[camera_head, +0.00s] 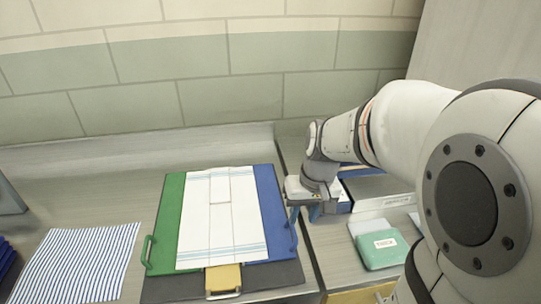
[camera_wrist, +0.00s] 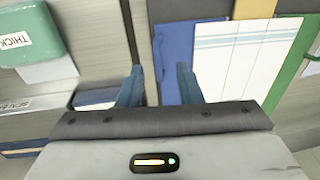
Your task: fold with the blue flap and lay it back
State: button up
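The blue flap (camera_head: 271,210) lies flat on the right side of the folding board, with a blue handle (camera_head: 292,238) on its outer edge. A white cloth (camera_head: 220,225) with pale blue stripes near its ends lies over the board's middle, overlapping the blue flap's inner edge. My gripper (camera_head: 305,212) is low beside the flap's right edge. In the wrist view my gripper (camera_wrist: 159,88) has its two blue fingers apart with nothing clear between them. The blue flap (camera_wrist: 190,48) shows just beyond the right finger. Whether a finger touches the handle is hidden.
The board has a green flap (camera_head: 166,215) on the left and a yellow flap (camera_head: 223,279) in front. A striped cloth (camera_head: 75,262) lies left. A green box (camera_head: 382,249) labelled "THICK" stands right, near a grey tray (camera_head: 375,187). A wall closes the back.

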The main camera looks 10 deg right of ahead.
aim_at(294, 230)
jog(key=shift+g+y, duration=0.4)
jog(key=w+f, duration=0.1)
jog(key=f, duration=0.2)
jog(key=w+f+p, duration=0.1)
jog(key=w+f, duration=0.1)
jog(key=f, duration=0.1)
jog(key=w+f, duration=0.1)
jog(key=f, duration=0.2)
jog(key=shift+w+a+f+p, duration=0.1)
jog(key=shift+w+a+p, duration=0.05)
jog(key=shift+p, duration=0.2)
jog(key=shift+c, duration=0.3)
grip_shut()
